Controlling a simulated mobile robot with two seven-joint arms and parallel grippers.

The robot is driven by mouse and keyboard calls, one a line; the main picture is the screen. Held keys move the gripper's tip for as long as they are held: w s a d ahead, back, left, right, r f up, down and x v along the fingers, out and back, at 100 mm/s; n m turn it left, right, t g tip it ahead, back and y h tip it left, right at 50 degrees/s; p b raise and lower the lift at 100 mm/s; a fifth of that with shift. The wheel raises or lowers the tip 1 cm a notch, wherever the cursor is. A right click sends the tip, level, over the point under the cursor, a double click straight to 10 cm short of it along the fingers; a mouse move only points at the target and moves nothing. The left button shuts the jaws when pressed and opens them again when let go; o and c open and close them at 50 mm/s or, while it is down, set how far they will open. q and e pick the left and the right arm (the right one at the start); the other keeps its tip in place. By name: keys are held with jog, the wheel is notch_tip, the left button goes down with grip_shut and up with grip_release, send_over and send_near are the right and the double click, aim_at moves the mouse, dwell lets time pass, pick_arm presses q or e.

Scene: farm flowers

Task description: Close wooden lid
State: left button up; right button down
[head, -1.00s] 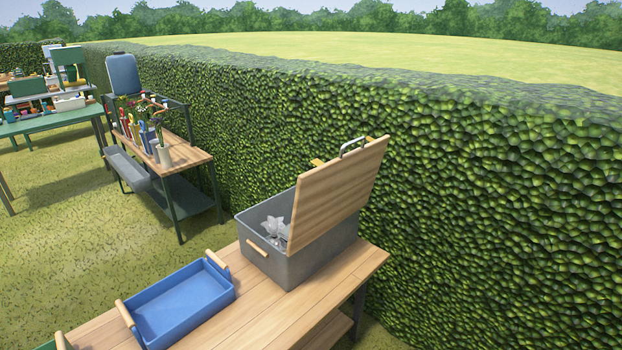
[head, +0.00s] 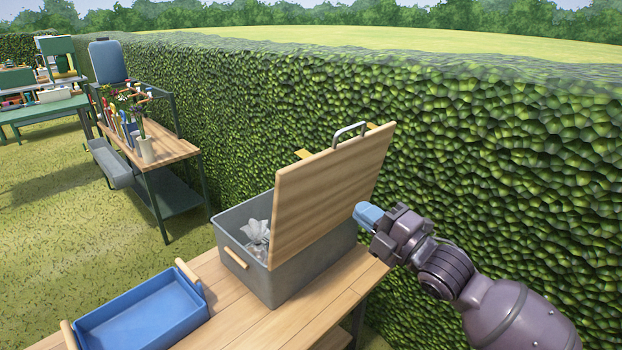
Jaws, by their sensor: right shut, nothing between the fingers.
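The wooden lid (head: 325,195) stands raised and tilted on the grey box (head: 287,278), with a metal handle (head: 348,131) at its top edge. The box sits on a wooden table, and its left part is open, showing clear, shiny contents (head: 255,236). My right gripper (head: 366,214) comes in from the lower right. Its blue fingers are shut and empty, just right of the lid in the picture. I cannot tell whether they touch it. My left gripper is not in view.
A blue tray (head: 148,335) with wooden handles stands on the table (head: 240,330) left of the box. A tall hedge (head: 480,160) runs behind the table. A shelf bench with vases (head: 145,150) stands farther back on the left.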

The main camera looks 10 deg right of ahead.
aim_at(303, 166)
jog(key=shift+n, duration=0.3)
jog(key=x, duration=1.4)
jog(key=shift+s+r, duration=0.15)
jog(key=shift+r, duration=0.15)
jog(key=shift+a, duration=0.15)
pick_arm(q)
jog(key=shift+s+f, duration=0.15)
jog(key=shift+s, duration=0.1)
